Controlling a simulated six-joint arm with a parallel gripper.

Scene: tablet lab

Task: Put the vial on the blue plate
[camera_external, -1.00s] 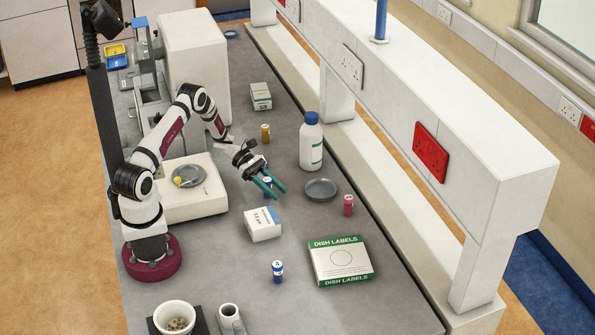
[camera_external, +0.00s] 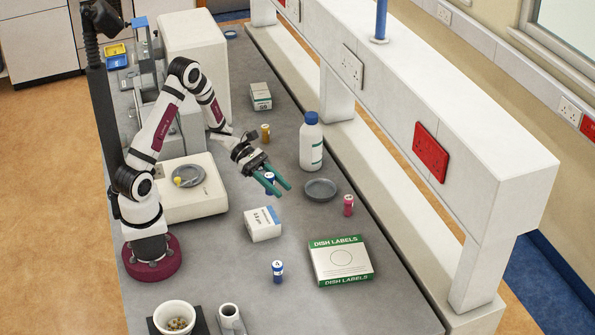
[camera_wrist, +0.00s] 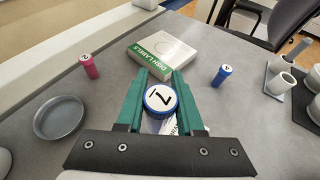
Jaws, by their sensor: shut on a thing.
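My gripper (camera_external: 279,185) is shut on a blue-capped vial (camera_wrist: 160,99), whose lid bears a dark mark like a 7. The vial sits between the teal fingers in the wrist view, and it also shows in the external view (camera_external: 270,187), partly hidden by the fingers. A round, shallow grey-blue plate (camera_external: 320,190) lies empty on the bench, to the right of my gripper; it also shows at the left of the wrist view (camera_wrist: 60,118). The held vial is apart from the plate.
A pink vial (camera_external: 348,205) stands beside the plate, and a white bottle (camera_external: 311,145) behind it. A white box (camera_external: 262,224), another blue vial (camera_external: 278,271) and the dish labels box (camera_external: 341,261) stand nearer the front. An orange vial (camera_external: 265,133) stands farther back.

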